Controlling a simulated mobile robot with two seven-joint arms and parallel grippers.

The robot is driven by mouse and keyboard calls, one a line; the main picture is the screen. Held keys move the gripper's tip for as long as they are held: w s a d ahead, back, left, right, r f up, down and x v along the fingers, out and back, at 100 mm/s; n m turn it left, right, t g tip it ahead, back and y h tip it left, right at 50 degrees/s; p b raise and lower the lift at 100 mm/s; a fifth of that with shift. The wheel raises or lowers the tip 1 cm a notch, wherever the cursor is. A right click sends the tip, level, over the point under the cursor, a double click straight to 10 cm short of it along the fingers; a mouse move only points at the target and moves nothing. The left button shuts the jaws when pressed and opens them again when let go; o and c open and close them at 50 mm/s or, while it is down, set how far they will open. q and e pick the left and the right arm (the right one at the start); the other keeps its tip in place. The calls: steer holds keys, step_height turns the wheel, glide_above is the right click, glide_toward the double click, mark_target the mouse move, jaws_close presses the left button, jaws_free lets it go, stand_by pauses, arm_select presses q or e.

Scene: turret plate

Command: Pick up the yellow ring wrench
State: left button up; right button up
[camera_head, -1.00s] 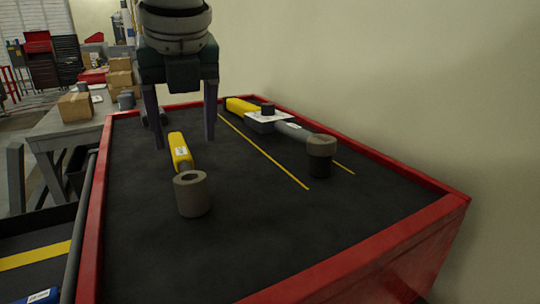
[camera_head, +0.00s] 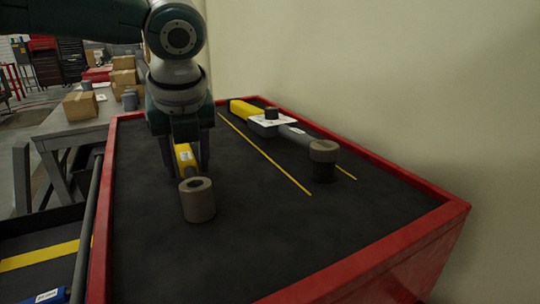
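My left gripper (camera_head: 187,168) is down over the handle, with a finger on each side. The palm hides the far part of the handle. I cannot tell whether the fingers touch it. My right gripper is not in view.
A second tool with a yellow end (camera_head: 246,109), a grey shaft and a brown-grey cylinder head (camera_head: 323,151) lies to the right. A raised red rim (camera_head: 400,242) edges the black top (camera_head: 270,235). A wall borders the right; the front is clear.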

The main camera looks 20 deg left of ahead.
arm_select(q)
jaws_close()
steer(key=shift+r, duration=0.1)
stand_by(0.9)
